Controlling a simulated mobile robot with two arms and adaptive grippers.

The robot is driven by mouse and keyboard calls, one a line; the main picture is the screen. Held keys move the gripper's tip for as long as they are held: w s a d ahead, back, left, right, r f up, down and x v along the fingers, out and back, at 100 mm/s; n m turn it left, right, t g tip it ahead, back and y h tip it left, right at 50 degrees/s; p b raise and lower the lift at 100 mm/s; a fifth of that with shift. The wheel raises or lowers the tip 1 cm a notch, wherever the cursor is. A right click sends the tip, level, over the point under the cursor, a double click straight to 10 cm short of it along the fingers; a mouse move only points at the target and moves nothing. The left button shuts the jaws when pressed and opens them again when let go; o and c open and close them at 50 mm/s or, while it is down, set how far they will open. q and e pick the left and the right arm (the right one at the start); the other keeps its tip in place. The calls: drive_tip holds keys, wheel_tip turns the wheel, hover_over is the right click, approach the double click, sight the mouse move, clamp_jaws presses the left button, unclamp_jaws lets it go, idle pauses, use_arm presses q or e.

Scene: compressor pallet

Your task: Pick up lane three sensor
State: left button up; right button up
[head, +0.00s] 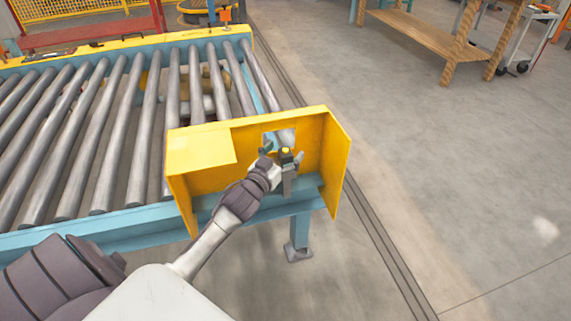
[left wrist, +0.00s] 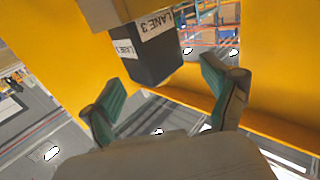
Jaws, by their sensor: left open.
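The lane three sensor (left wrist: 150,58) is a dark box with white "LANE 3" labels, seen close up in the left wrist view. In the head view it is a small dark block (head: 287,183) with a yellow top, at the yellow bracket on the conveyor's end. My left gripper (left wrist: 166,98) is open, its green-padded fingers spread to either side of the sensor's near end, with gaps visible. In the head view my left gripper (head: 281,157) is at the sensor and partly covers it. My right gripper is not in view.
The yellow bracket (head: 208,150) has side walls close around my left gripper. The roller conveyor (head: 100,130) with a blue frame extends to the left. A wooden table (head: 430,40) stands at the back right. The floor on the right is clear.

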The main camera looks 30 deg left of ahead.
use_arm(q)
drive_tip(key=shift+w, duration=0.5)
drive_tip(key=c, duration=1.4)
drive_tip(key=shift+o, duration=0.2)
drive_tip(key=shift+r, duration=0.1)
